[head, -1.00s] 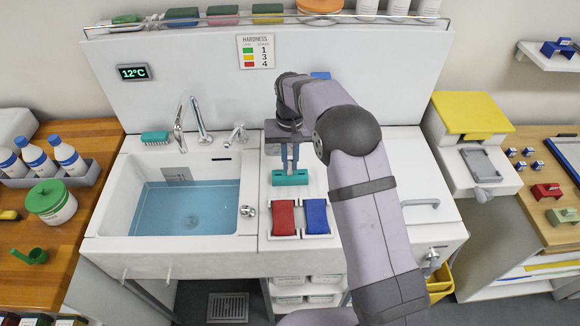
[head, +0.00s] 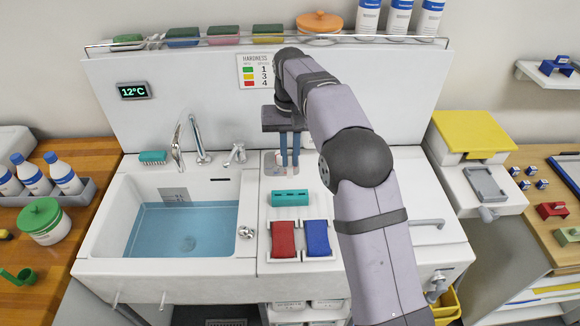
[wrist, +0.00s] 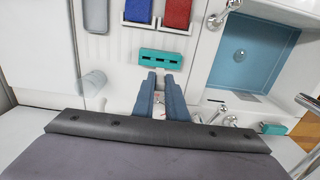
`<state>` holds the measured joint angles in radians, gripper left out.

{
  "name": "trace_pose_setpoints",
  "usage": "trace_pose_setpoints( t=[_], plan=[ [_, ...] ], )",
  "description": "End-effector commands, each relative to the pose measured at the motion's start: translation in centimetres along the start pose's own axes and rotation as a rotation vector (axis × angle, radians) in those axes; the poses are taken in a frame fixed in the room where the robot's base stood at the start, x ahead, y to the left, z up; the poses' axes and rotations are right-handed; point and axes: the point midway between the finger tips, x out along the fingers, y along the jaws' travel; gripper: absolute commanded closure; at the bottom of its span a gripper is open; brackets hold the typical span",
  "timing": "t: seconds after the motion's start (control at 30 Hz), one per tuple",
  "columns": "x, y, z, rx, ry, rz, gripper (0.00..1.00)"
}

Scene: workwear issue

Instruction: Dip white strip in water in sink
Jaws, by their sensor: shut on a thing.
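My gripper (head: 289,166) is over the counter right of the sink, just behind and above the teal slotted block (head: 290,198). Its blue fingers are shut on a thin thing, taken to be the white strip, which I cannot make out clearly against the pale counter. In the wrist view the fingertips (wrist: 160,76) point toward the teal block (wrist: 161,58) and appear apart from it. The white sink (head: 110,226) is to the left and holds blue water (head: 180,232). The water also shows at the upper right of the wrist view (wrist: 252,50).
A red pad (head: 283,240) and a blue pad (head: 317,238) lie in front of the teal block. The faucet (head: 180,140) and a small tap (head: 236,154) stand along the sink's back edge. A teal brush (head: 152,157) lies at its back left. The space above the water is clear.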

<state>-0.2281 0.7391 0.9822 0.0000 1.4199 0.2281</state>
Motion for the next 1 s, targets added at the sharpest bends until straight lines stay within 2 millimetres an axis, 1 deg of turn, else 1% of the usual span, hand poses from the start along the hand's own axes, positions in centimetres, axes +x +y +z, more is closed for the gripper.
trace_pose_setpoints(
  t=[0.13,0.23,0.37,0.47,0.57,0.6,0.67,0.7,0.8,0.9,1.0],
  plan=[
    [-0.5,-0.1,0.0,-0.002,0.0,0.0,1.0],
    [-0.9,-0.6,0.2,-0.012,0.0,0.0,1.0],
    [-1.7,-2.5,0.7,-0.048,-0.001,0.0,1.0],
    [-2.3,-4.9,1.6,-0.098,-0.002,0.0,1.0],
    [-2.8,-8.2,3.1,-0.166,-0.004,0.001,1.0],
    [-2.8,-9.7,3.9,-0.197,-0.004,0.001,1.0],
    [-2.7,-11.8,5.3,-0.246,-0.006,0.002,1.0],
    [-2.5,-13.1,6.3,-0.277,-0.007,0.002,1.0],
    [-1.9,-15.8,8.7,-0.346,-0.005,0.002,1.0],
    [-0.9,-17.9,10.6,-0.403,-0.005,0.002,1.0],
    [0.2,-19.6,12.2,-0.461,-0.005,0.002,1.0]
  ],
)
